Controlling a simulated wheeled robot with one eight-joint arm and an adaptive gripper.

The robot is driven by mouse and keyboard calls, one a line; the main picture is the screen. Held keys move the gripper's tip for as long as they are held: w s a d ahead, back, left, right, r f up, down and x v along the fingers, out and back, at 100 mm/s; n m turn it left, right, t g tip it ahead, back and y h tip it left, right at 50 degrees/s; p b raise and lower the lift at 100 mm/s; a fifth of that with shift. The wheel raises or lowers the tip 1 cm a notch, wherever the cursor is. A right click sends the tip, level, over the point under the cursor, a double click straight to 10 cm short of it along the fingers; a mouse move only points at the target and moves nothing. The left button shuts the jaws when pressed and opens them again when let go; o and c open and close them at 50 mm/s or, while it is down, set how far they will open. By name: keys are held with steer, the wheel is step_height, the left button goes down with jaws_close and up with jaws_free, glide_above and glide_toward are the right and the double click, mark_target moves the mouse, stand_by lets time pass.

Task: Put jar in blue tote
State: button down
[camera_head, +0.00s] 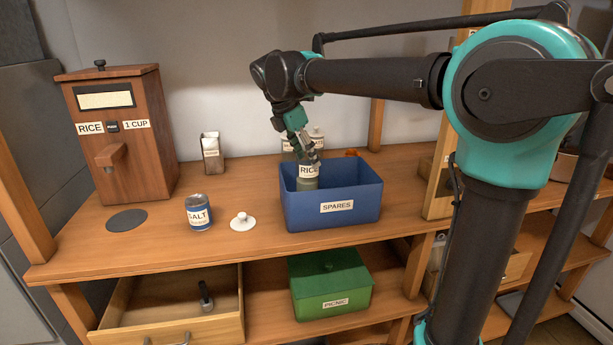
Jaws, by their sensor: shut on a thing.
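The blue tote (333,208), labelled SPARES, stands on the wooden counter. A jar (308,171) with a RICE label is inside the tote's opening, near its left side. My gripper (309,160) points down over the tote and is shut on the jar's upper part. The jar looks upright. The tote's front wall hides its lower end, so I cannot tell whether it touches the tote's floor.
A SALT jar (199,213) and a white knobbed lid (243,222) stand left of the tote. A wooden RICE dispenser (119,135) is at the far left, with a dark disc (126,220) before it. A green PICNIC box (330,284) and an open drawer (170,305) are below.

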mark_target(306, 175)
steer(key=shift+f, duration=3.2)
steer(key=c, duration=0.6)
jaws_free()
steer(key=shift+o, duration=0.2)
steer(key=v, duration=1.2)
